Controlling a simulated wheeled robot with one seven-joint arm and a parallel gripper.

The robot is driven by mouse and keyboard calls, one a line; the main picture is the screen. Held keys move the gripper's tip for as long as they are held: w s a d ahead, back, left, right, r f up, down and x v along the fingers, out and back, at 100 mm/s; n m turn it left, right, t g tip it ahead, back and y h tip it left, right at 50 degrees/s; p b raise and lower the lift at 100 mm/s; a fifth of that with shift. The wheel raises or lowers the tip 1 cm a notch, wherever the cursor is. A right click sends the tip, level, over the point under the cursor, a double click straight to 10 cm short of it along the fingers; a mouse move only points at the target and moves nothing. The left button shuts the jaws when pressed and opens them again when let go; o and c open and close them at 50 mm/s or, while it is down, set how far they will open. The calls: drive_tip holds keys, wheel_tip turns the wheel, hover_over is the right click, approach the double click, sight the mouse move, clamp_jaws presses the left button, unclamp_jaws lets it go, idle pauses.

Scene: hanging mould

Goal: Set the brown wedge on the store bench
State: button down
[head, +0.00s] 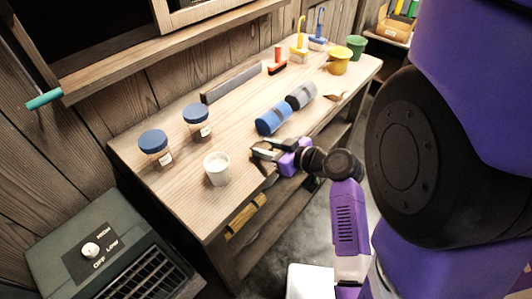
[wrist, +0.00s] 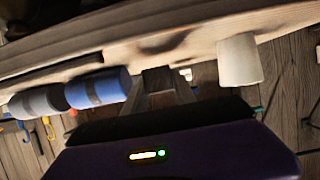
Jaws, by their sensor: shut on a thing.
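My gripper (head: 266,152) is at the front edge of the wooden bench (head: 235,125), between the white cup and the blue roll. In the wrist view its two fingers (wrist: 158,92) close on a dark brown block (wrist: 158,79), which I take for the brown wedge. In the head view the wedge is mostly hidden by the fingers. I cannot tell whether it touches the bench top.
A white cup (head: 217,168) and two blue-lidded jars (head: 155,147) stand left of the gripper. Blue (head: 273,119) and grey (head: 300,96) rolls lie just behind it. Brushes and pots (head: 339,62) fill the far end. Bare wood lies between jars and rolls.

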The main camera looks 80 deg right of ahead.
drive_tip(key=shift+f, duration=1.15)
drive_tip(key=shift+f, duration=0.1)
drive_tip(key=shift+f, duration=0.15)
drive_tip(key=c, duration=1)
unclamp_jaws()
